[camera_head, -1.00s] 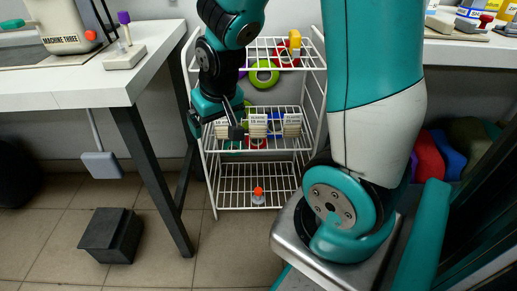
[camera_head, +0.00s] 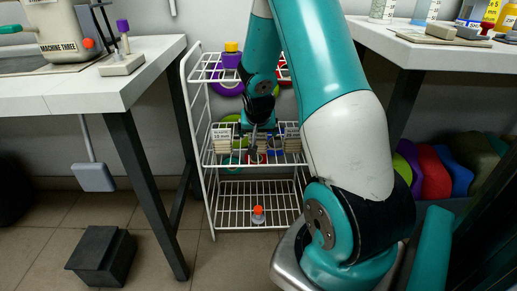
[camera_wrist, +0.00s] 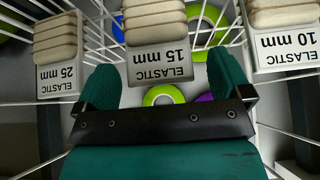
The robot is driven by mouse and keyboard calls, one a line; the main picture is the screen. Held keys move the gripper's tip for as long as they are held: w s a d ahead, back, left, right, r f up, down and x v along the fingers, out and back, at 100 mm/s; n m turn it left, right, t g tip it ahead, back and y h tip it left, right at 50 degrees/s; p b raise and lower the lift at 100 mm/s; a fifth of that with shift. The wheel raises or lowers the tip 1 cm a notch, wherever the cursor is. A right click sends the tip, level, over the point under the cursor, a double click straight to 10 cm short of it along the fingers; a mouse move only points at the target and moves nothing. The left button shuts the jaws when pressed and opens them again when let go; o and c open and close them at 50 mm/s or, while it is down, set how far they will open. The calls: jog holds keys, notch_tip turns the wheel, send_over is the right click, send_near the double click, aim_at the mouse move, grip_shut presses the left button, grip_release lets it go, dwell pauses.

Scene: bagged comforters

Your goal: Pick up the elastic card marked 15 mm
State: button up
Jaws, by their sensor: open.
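The elastic card marked 15 mm (camera_wrist: 158,62) hangs in the upper middle of the wrist view, its label upside down and pale elastic bands wound above it. My gripper (camera_wrist: 163,78) is open and empty, with one teal finger on each side of the card's label end. Whether the fingers touch the card cannot be told. In the head view my gripper (camera_head: 258,143) is at the middle shelf of the white rack (camera_head: 205,155), hiding most of the middle card. The 25 mm card (camera_wrist: 60,75) and 10 mm card (camera_wrist: 285,50) flank it in the wrist view.
The rack's wires run close around my gripper. Green and purple rings (camera_wrist: 163,95) lie beyond the fingers. An orange-topped item (camera_head: 258,214) stands on the bottom shelf. A white table (camera_head: 130,75) is at left, with a black box (camera_head: 100,255) on the floor.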

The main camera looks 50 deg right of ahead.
jog(key=shift+w+d+f, duration=0.2)
jog(key=shift+d+f, duration=0.05)
jog(key=shift+f, duration=0.3)
jog(key=shift+r, duration=0.1)
jog(key=c, duration=1)
jog(key=shift+r, duration=0.2)
